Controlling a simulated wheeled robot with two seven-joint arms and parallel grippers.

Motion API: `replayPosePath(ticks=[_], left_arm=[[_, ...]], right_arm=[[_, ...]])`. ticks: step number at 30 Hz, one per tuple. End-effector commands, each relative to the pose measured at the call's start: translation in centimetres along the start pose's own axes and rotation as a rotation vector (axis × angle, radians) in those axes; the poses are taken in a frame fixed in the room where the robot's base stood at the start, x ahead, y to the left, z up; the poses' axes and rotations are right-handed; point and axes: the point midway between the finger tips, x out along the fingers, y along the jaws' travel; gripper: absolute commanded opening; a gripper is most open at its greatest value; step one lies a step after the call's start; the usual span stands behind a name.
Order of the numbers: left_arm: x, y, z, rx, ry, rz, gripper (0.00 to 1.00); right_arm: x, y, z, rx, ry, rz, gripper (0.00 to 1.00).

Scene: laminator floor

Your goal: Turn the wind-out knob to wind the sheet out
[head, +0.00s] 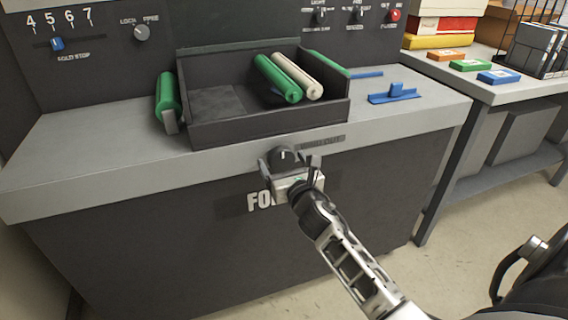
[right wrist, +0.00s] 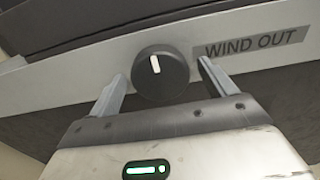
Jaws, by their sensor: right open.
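The wind-out knob (head: 285,156) is a round black knob with a white pointer line, on the grey front edge of the machine. In the right wrist view the knob (right wrist: 160,75) sits left of a grey label reading WIND OUT (right wrist: 250,43), its line pointing nearly straight up. My right gripper (head: 289,163) is open in front of the knob. In the right wrist view its fingers (right wrist: 161,84) stand on either side of the knob, with a visible gap on each side. My left gripper is in neither view.
A dark tray (head: 270,128) above the knob holds green and cream rollers (head: 278,79). A side table (head: 500,92) with boxes stands at far right.

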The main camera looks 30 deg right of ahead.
Motion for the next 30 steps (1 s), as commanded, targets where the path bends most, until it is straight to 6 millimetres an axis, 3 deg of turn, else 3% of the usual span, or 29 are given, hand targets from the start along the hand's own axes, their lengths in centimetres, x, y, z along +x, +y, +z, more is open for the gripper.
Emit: replayPosePath(ticks=[5, 10, 11, 22, 30], left_arm=[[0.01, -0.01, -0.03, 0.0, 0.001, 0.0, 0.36], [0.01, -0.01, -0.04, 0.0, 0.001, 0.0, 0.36], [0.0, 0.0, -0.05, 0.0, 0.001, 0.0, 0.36], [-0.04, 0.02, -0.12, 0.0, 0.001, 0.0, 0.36], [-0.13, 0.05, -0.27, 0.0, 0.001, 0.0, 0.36]], right_arm=[[0.0, -0.01, -0.01, 0.0, 0.0, 0.0, 0.83], [-0.02, -0.01, -0.01, 0.0, 0.0, 0.0, 0.41], [-0.02, -0.01, -0.01, 0.0, 0.0, 0.0, 0.39], [-0.04, 0.0, 0.0, 0.047, 0.0, 0.0, 0.39], [-0.03, -0.01, 0.0, 0.219, 0.001, 0.0, 0.39]])
